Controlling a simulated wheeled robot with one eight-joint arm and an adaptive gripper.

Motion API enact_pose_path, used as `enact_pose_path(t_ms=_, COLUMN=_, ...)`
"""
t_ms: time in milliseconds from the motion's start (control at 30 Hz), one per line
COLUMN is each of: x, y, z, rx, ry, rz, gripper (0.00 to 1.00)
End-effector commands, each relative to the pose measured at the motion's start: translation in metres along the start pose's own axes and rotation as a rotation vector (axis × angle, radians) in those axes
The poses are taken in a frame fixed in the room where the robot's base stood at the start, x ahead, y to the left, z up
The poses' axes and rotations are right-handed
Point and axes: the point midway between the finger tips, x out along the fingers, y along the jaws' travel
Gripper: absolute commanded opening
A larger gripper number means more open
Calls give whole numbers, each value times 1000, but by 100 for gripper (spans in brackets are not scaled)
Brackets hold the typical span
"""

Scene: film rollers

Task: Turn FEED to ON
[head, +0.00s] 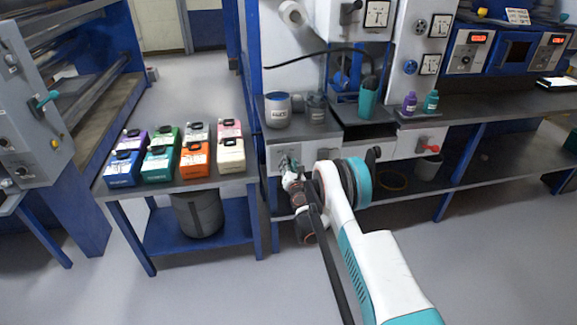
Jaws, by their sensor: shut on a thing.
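My gripper (285,162) is at the white front panel (308,150) below the grey bench top, left of centre in the head view. It is shut on a small control there, which the fingers mostly hide. I cannot read a FEED label or tell which way the control is turned. My white and teal arm reaches in from the lower right and covers part of the panel. Another control, a red lever (428,148), shows on the same front farther right.
A table (110,192) with several coloured boxes stands at the left. A grey bin (200,213) sits on its lower shelf. Above my gripper, the bench holds a white and blue tub (278,110) and a grey jar (316,107). The floor in front is clear.

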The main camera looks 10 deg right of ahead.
Motion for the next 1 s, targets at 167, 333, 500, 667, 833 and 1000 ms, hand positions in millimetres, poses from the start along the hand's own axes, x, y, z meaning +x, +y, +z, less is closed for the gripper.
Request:
enact_pose_path(t_ms=167, x=0, y=-1, z=0, rx=170, ry=0, rz=0, gripper=7)
enact_pose_path(t_ms=333, x=0, y=-2, z=0, rx=328, ry=0, rz=0, gripper=7)
enact_pose_path(t_ms=500, x=-1, y=-2, z=0, rx=470, ry=0, rz=0, gripper=7)
enact_pose_path(t_ms=667, x=-1, y=-2, z=0, rx=579, ry=0, rz=0, gripper=7)
enact_pose_path(t_ms=833, x=-1, y=-2, z=0, rx=662, ry=0, rz=0, gripper=7)
enact_pose_path(t_ms=1000, x=-1, y=-3, z=0, rx=712, ry=0, rz=0, gripper=7)
